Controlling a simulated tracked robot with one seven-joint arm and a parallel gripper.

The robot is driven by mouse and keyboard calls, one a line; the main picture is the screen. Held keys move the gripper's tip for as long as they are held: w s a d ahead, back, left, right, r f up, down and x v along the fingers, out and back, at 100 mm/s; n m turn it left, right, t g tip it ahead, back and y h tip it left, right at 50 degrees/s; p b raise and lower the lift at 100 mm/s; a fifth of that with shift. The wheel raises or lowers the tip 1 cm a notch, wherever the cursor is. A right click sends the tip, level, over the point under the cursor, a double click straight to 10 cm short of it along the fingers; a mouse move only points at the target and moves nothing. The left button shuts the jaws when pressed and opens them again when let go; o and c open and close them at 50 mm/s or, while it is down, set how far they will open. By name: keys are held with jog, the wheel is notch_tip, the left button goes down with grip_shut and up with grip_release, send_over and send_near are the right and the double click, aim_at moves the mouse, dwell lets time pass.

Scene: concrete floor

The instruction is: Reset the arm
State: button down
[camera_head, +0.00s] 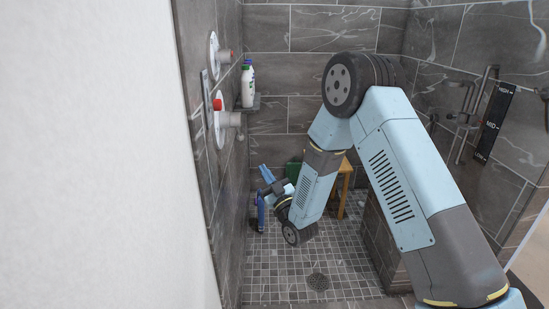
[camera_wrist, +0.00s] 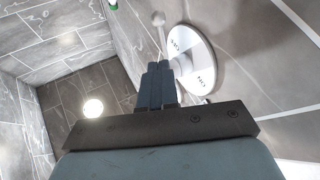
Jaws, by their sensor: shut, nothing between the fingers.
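My arm (camera_head: 400,170) reaches into a tiled shower stall and bends down from a high elbow in the head view. My gripper (camera_head: 262,180) is at the lower left of the arm, near the left wall and in front of the stool. In the wrist view my gripper (camera_wrist: 160,68) has its dark fingers together, with nothing between them. A round white valve plate (camera_wrist: 192,55) is behind and to the right of the fingertips. I cannot tell how far the fingers are from it.
Two shower valves, an upper one (camera_head: 214,55) and a lower one (camera_head: 219,119), are on the left wall. Bottles (camera_head: 247,86) stand on a small shelf (camera_head: 250,104). A wooden stool (camera_head: 343,187) is behind my forearm. Floor around the drain (camera_head: 317,281) is clear.

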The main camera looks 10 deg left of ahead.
jog(key=w+d+r+m+g+h, duration=0.1)
jog(key=w+d+r+m+h, duration=0.2)
jog(key=d+r, duration=0.4)
jog(key=w+d+r+h, duration=0.3)
jog(key=d+r+h, duration=0.2)
jog(key=d+r, duration=0.2)
jog(key=s+d+r+m+g+h, duration=0.1)
jog(key=s+d+r+m+h, duration=0.2)
jog(key=d, duration=0.6)
jog(key=s+d+r+m+g+h, duration=0.2)
jog(key=s+d+r+h, duration=0.15)
jog(key=s+d, duration=0.45)
jog(key=s+d+m+g+h, duration=0.1)
jog(key=s+d, duration=0.5)
jog(key=s, duration=0.6)
jog(key=s+d+m+g+h, duration=0.2)
jog(key=s+d+m+g, duration=0.2)
jog(key=s, duration=0.9)
jog(key=shift+d+f+g, duration=0.2)
jog(key=shift+d+g, duration=0.5)
jog(key=shift+d, duration=0.35)
